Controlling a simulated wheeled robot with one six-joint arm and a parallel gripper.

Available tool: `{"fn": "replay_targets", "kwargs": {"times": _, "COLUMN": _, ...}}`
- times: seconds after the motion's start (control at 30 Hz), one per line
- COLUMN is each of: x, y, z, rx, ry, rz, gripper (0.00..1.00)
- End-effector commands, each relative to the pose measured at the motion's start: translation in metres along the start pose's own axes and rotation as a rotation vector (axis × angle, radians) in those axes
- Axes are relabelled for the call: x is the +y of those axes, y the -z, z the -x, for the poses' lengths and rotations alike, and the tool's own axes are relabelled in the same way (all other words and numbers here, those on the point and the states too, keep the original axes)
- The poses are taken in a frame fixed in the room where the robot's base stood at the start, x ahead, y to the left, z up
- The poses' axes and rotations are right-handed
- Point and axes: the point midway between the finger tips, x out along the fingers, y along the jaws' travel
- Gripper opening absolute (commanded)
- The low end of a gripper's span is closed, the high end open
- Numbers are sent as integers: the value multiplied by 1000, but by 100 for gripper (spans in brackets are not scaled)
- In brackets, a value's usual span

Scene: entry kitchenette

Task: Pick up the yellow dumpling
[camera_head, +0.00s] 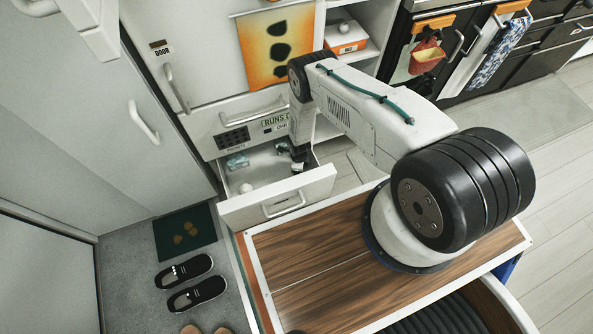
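My gripper (299,160) points down at the right side of an open drawer (283,199). It is small and dark, partly covered by my arm's last links, so I cannot see its finger gap. I cannot make out a clearly yellow dumpling. A small pale round thing (246,188) lies in the drawer near its front left, apart from my gripper. A pale blue thing (237,161) lies farther back in the drawer. Another small whitish round thing (343,27) sits on an orange and white box (346,41) on the shelf.
The drawer front and handle stand out close to my wooden deck. A cabinet door with a handle (177,88) is above the drawer. Black shoes (190,281) and a dark green mat (184,232) lie on the grey floor at left. The floor at right is clear.

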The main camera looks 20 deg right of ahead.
Motion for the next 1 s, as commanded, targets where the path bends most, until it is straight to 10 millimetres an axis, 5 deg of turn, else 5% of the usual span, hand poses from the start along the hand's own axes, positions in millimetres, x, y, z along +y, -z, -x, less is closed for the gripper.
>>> {"fn": "replay_targets", "kwargs": {"times": 0.37, "x": -1, "y": 0, "z": -13, "rx": -1, "ry": 1, "rz": 0, "gripper": 78}}
{"fn": "replay_targets", "kwargs": {"times": 0.57, "x": -1, "y": 0, "z": -13, "rx": -1, "ry": 1, "rz": 0, "gripper": 28}}
{"fn": "replay_targets", "kwargs": {"times": 1.0, "x": -1, "y": -1, "z": -6, "rx": -1, "ry": 1, "rz": 1, "gripper": 28}}
